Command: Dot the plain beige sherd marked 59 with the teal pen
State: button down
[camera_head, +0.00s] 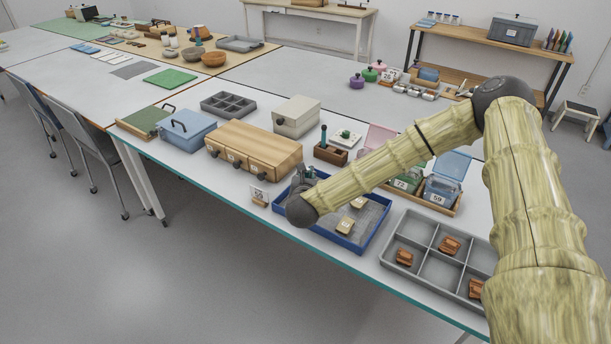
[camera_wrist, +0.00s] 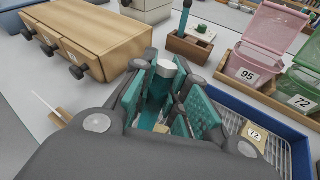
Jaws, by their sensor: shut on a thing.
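My gripper (camera_wrist: 165,100) is shut on a teal pen (camera_wrist: 157,88), whose pale grey end points up between the pads. In the head view my gripper (camera_head: 302,182) is over the left part of the blue-rimmed tray (camera_head: 377,229), and the pen cannot be made out there. Two beige sherds with labels, one farther back (camera_head: 358,201) and one nearer the front (camera_head: 345,224), lie in this tray. Their numbers are too small to read in the head view. The wrist view shows one sherd marked 72 (camera_wrist: 255,132), right of my gripper. No sherd is readable as 59.
A wooden drawer box (camera_head: 253,150), a pen block (camera_head: 330,153) with an upright teal stick, and lidded bins, one blue and marked 59 (camera_head: 438,190), stand behind. A grey divided tray (camera_head: 421,255) holds reddish sherds.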

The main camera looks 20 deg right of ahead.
jog(key=shift+f+b, duration=0.5)
jog(key=shift+f, duration=0.05)
dwell(0.6)
jog(key=shift+b, duration=0.45)
dwell(2.4)
jog(key=shift+r+p, duration=0.8)
jog(key=shift+r, duration=2.65)
jog(key=shift+a, duration=0.1)
